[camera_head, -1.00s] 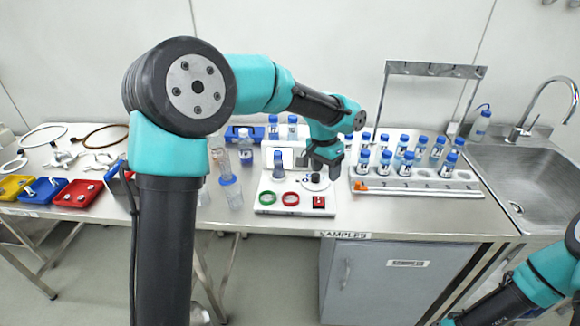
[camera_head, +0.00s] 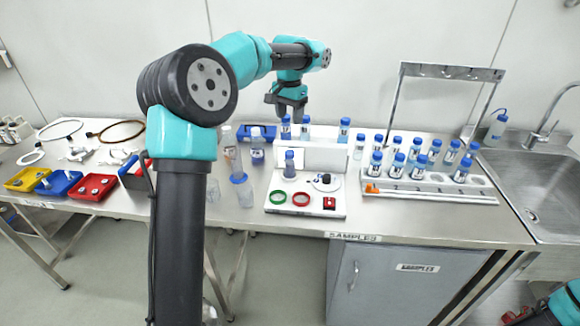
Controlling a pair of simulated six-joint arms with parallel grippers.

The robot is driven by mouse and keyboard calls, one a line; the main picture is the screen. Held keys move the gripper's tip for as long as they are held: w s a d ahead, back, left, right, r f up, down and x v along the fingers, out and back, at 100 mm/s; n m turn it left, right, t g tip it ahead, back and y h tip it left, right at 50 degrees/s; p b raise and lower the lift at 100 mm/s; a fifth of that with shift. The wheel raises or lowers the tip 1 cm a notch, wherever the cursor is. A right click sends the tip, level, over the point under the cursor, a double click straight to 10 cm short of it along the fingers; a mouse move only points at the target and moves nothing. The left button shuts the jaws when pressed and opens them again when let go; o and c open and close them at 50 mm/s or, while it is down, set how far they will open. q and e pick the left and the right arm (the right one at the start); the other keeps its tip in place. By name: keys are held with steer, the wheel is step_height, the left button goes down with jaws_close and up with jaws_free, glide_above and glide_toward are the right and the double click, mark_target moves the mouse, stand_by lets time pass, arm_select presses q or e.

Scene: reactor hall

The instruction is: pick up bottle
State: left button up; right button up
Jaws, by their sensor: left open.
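Several clear bottles with blue caps stand on the steel bench. One bottle (camera_head: 286,131) is just below my left gripper (camera_head: 286,114), at the back of the bench. My left gripper points down, open and empty; I cannot tell whether its fingers are level with the cap. Another bottle (camera_head: 305,130) stands close to its right, and one more (camera_head: 343,133) is further right behind a white stand. More bottles (camera_head: 396,166) stand in a rack at the right. My right arm (camera_head: 563,306) shows only in part at the bottom right corner; its gripper is out of view.
A white board (camera_head: 330,205) with a green ring, a red ring and a blue-topped vessel lies in front of the bottles. Clear beakers (camera_head: 243,192) stand left of it. A metal frame (camera_head: 452,72) rises behind the rack. A sink (camera_head: 550,190) is at the right.

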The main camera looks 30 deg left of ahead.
mark_target(289, 152)
arm_select(q)
step_height(289, 152, down, 11)
steer(key=shift+f, duration=0.1)
stand_by(0.3)
steer(key=shift+a+f, duration=0.1)
steer(key=shift+f, duration=2.55)
steer(key=c, duration=0.8)
steer(key=shift+r, duration=0.2)
